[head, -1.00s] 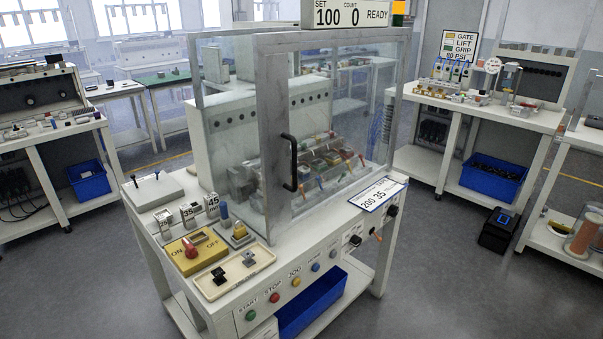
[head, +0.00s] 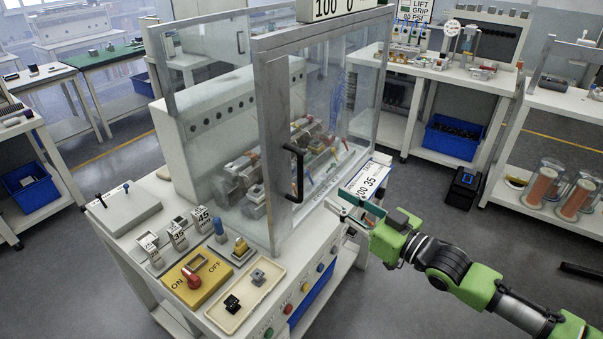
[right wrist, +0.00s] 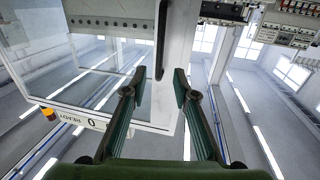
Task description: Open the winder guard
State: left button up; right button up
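The winder guard (head: 274,150) is a clear box with a grey frame over the winder on the white bench. Its front appears shut. A black upright handle (head: 294,172) is on its front frame. My right gripper (head: 350,203) is in front of the guard, lower and to the right of the handle, apart from it. In the right wrist view the gripper (right wrist: 158,80) has its fingers spread and empty. The handle also shows there (right wrist: 161,40), beyond the fingertips and between them in the picture. My left gripper is not in view.
A white sign (head: 371,182) stands at the bench's front right, close behind my right gripper. A yellow ON/OFF switch box (head: 194,283) and a tray (head: 233,316) with small connectors sit at the front left. Floor in front right of the bench is open.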

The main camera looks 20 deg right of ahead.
jog(key=p, duration=0.1)
send_near(302, 177)
jog(key=x, duration=0.3)
jog(key=p+x, duration=0.1)
jog(key=x, duration=0.5)
jog(key=shift+w, duration=0.15)
jog(key=shift+w+a+p, duration=0.35)
jog(key=shift+w, duration=0.15)
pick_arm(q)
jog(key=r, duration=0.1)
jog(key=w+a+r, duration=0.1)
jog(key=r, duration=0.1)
pick_arm(e)
jog(key=shift+w+f, duration=0.1)
jog(key=shift+w, duration=0.05)
grip_shut()
